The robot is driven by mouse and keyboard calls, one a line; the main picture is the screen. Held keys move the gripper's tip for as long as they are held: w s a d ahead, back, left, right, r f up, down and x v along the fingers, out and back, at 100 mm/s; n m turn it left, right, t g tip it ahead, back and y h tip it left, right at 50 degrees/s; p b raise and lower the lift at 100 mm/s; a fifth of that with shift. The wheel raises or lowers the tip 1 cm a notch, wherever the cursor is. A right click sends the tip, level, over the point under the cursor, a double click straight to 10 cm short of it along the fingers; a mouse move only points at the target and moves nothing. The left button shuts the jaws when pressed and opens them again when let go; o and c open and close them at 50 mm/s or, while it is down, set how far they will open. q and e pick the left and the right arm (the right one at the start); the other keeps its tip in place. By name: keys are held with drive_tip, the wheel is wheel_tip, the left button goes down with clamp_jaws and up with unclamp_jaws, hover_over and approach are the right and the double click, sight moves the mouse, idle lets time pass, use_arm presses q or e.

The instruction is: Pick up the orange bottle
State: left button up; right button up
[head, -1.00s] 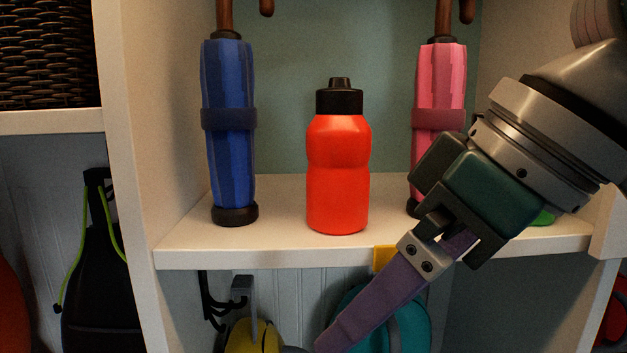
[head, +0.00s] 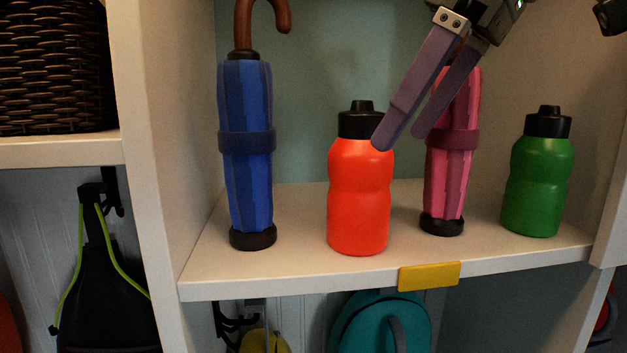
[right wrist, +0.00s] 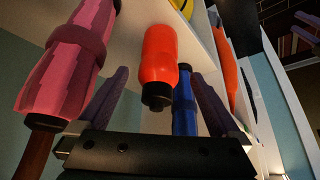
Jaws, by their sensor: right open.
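The orange bottle (head: 359,195) with a black cap stands upright on the white shelf, between a blue umbrella and a pink umbrella. My right gripper (head: 404,137) comes down from the upper right with its two purple fingers parted. Its fingertips are beside and in front of the pink umbrella, just right of the bottle's cap; I cannot tell whether one touches it. In the right wrist view the orange bottle (right wrist: 159,62) appears cap downward in the picture, between and beyond the open fingers. Nothing is held. My left gripper is not in view.
The blue umbrella (head: 245,160) stands left of the bottle and the pink umbrella (head: 449,185) right of it. A green bottle (head: 538,185) stands farther right. A yellow tag (head: 429,276) is on the shelf edge. The shelf front (head: 285,272) before the bottle is clear.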

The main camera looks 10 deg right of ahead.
sight(390, 156)
drive_tip(key=x, duration=0.3)
drive_tip(key=shift+f, duration=0.15)
drive_tip(key=x, duration=0.5)
drive_tip(key=shift+w+a, duration=0.25)
drive_tip(key=shift+w, duration=0.05)
drive_tip(key=shift+r, duration=0.2)
drive_tip(key=shift+c, duration=0.4)
drive_tip(key=c, duration=1.2)
